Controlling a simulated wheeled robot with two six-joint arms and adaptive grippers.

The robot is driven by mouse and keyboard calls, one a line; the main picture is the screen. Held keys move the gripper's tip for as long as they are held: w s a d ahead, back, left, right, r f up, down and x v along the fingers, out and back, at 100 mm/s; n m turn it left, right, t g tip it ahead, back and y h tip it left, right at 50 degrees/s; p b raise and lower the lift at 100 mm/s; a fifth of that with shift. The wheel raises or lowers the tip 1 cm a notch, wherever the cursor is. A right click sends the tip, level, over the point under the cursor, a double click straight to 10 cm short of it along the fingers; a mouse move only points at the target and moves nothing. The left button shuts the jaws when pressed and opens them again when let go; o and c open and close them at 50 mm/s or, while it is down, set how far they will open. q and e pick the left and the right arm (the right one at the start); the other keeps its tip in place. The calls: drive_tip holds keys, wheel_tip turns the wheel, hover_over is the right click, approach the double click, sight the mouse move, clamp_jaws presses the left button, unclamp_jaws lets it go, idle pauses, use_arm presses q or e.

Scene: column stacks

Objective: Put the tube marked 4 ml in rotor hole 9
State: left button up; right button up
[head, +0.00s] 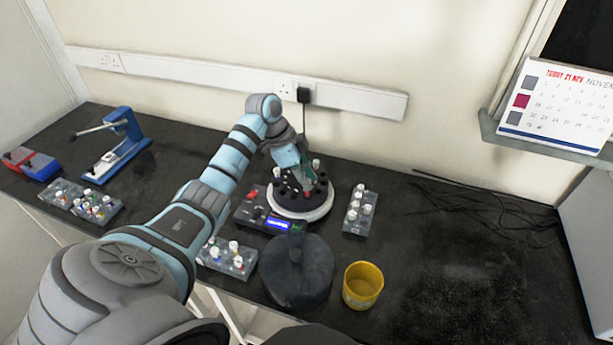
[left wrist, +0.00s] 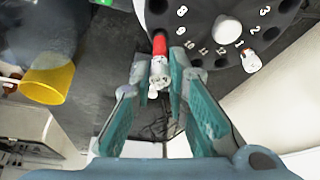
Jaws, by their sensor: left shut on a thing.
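The tube's volume mark is not readable. The red end overlaps the rim of the rotor (left wrist: 207,20) near the printed 9 and 10; I cannot tell whether it is inside a hole. A capped tube (left wrist: 250,61) stands in the rotor by number 1. My right gripper is not in view.
A rack (head: 353,222) of capped tubes stands right of the centrifuge, another rack (head: 240,271) in front. The dark round lid (head: 304,277) and yellow cup (head: 362,286) are near the front edge. More racks (head: 85,198) and a blue press (head: 126,145) are left. Cables (head: 485,207) lie right.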

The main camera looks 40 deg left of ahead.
sight(305, 196)
use_arm(q)
drive_tip(key=shift+f, duration=0.35)
idle(0.6)
drive_tip(key=shift+f, duration=0.25)
drive_tip(key=shift+f+b, duration=0.55)
drive_tip(key=shift+f, duration=0.6)
drive_tip(key=o, duration=1.1)
